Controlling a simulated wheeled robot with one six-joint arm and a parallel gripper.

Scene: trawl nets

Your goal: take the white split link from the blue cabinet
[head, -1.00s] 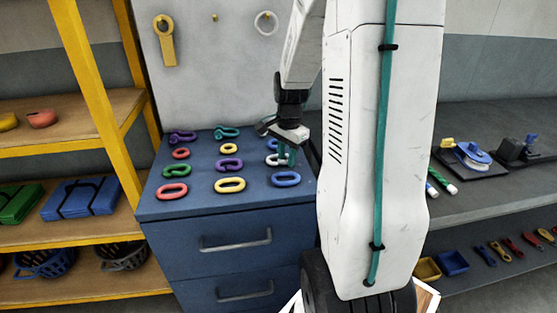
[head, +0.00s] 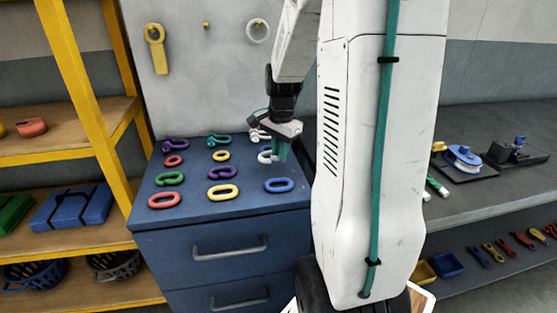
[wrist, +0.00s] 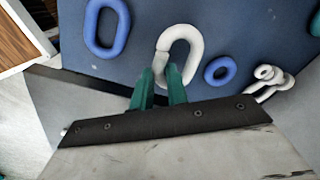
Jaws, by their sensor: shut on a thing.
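The white split link (wrist: 184,40) is an oval ring with a grey part at one side of it. My gripper (wrist: 160,82) is shut on its near end with two green fingers in the wrist view. In the head view my gripper (head: 280,158) is over the right side of the blue cabinet (head: 215,222), and the white split link (head: 265,157) shows partly behind the fingers. It appears slightly above the cabinet top, though the gap is hard to judge.
A blue link (head: 279,185) lies in front of my gripper. A white shackle (head: 258,134) and a small blue ring (wrist: 220,70) lie close by. Purple (head: 222,172) and yellow (head: 223,194) links lie to the left. A yellow-posted shelf (head: 85,110) stands left.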

